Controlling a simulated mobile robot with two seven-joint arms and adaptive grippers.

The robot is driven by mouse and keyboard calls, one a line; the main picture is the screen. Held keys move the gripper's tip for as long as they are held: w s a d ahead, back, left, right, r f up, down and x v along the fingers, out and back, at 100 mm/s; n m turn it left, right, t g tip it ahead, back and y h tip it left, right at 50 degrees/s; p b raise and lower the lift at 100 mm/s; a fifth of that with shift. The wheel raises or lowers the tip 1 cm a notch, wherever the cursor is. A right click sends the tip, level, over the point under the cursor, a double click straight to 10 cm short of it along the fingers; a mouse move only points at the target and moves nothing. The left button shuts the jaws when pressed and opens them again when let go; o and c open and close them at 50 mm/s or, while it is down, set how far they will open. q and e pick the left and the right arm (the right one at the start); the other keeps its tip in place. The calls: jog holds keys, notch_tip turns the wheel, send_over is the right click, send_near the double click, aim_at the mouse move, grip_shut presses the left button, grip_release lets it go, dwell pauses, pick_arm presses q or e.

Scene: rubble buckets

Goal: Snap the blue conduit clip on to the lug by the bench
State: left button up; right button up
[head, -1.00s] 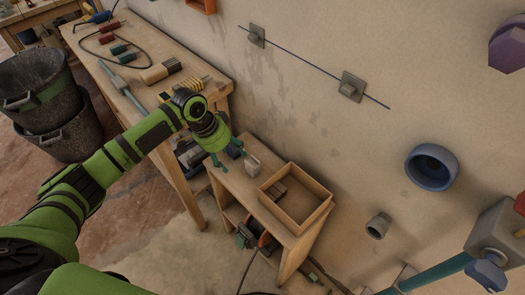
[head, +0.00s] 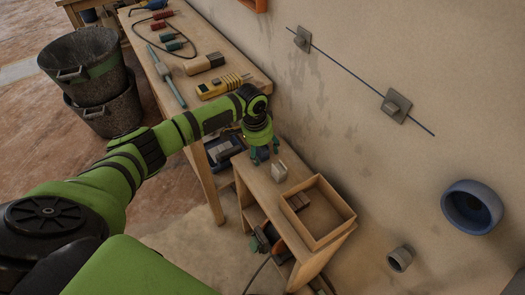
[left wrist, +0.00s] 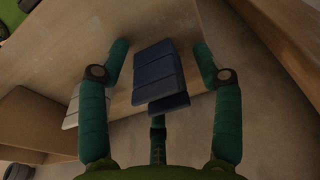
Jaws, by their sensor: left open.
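The blue conduit clip (left wrist: 160,75) lies on the small low stand's top in the left wrist view, between my left fingers. In the head view it is mostly hidden by my left gripper (head: 264,157). My left gripper (left wrist: 160,72) is open and points down over the clip, with a finger on each side. I cannot tell whether the fingers touch it. Two grey square lugs are on the wall: one nearer the bench (head: 302,39) and one further right (head: 396,106), with a thin dark line running past both. My right gripper is out of view.
A pale block (head: 279,172) stands close beside my gripper. An open wooden tray (head: 335,232) with brown blocks sits on the stand. The bench (head: 222,40) holds tools and a yellow meter (head: 222,86). Dark buckets (head: 105,112) stand at left; a blue ring (head: 472,207) is on the wall.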

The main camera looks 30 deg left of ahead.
aim_at(266, 149)
pick_arm(q)
jog(key=c, duration=1.2)
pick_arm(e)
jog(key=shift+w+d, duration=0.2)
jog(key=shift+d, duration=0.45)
pick_arm(q)
jog(key=shift+o, duration=0.2)
